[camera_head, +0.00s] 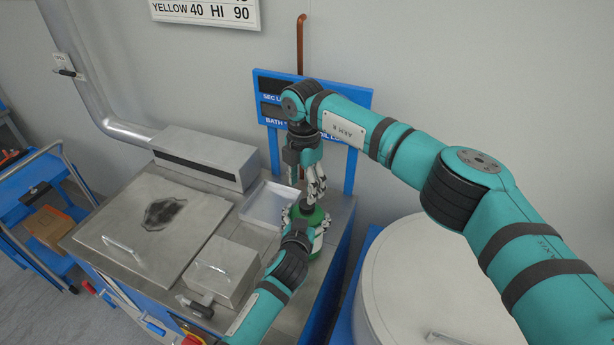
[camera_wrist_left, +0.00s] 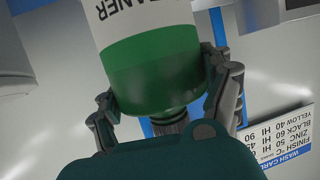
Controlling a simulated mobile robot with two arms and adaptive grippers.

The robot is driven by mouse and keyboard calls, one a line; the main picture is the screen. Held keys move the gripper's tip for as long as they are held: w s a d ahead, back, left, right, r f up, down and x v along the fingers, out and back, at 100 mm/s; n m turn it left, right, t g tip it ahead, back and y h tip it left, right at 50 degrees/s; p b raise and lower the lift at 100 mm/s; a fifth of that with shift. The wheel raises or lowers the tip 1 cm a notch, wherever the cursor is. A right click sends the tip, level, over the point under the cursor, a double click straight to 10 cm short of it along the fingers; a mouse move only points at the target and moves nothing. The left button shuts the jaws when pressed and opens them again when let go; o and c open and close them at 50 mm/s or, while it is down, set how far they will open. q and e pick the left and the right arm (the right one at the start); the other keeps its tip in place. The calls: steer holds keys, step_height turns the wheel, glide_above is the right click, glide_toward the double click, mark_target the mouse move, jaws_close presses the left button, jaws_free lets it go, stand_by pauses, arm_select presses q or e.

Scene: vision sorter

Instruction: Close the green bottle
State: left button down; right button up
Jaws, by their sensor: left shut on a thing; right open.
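The green bottle (camera_head: 308,214) stands at the right part of the steel worktop in the head view. In the left wrist view the bottle (camera_wrist_left: 155,70) is green with a white label. My left gripper (camera_head: 306,238) is shut around its body; its fingers flank the bottle in the left wrist view (camera_wrist_left: 170,95). My right gripper (camera_head: 316,196) points down just above the bottle's top, with its fingers apart. A dark ribbed part (camera_wrist_left: 172,123) shows at the bottle's end in the left wrist view; I cannot tell whether it is a cap. The bottle's mouth is hidden.
A steel box with a handle (camera_head: 222,270) stands left of my left arm. A blue sign frame (camera_head: 350,165) rises behind my right gripper. A large round lid (camera_head: 425,285) is at the right.

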steer(key=n, duration=0.6)
steer(key=shift+r+n, duration=0.3)
steer(key=shift+n, duration=0.1)
steer(key=n, duration=0.6)
steer(key=shift+r+n, duration=0.2)
steer(key=shift+n, duration=0.1)
steer(key=n, duration=0.6)
steer(key=shift+d+r, duration=0.1)
steer(key=shift+r, duration=0.15)
steer(key=n, duration=0.3)
steer(key=shift+d+r+n, duration=0.1)
steer(key=shift+r+n, duration=0.05)
steer(key=shift+n, duration=0.25)
steer(key=n, duration=0.3)
steer(key=shift+d+r+n, duration=0.1)
steer(key=shift+d+n, duration=0.05)
steer(key=shift+n, duration=0.25)
steer(key=shift+f, duration=4)
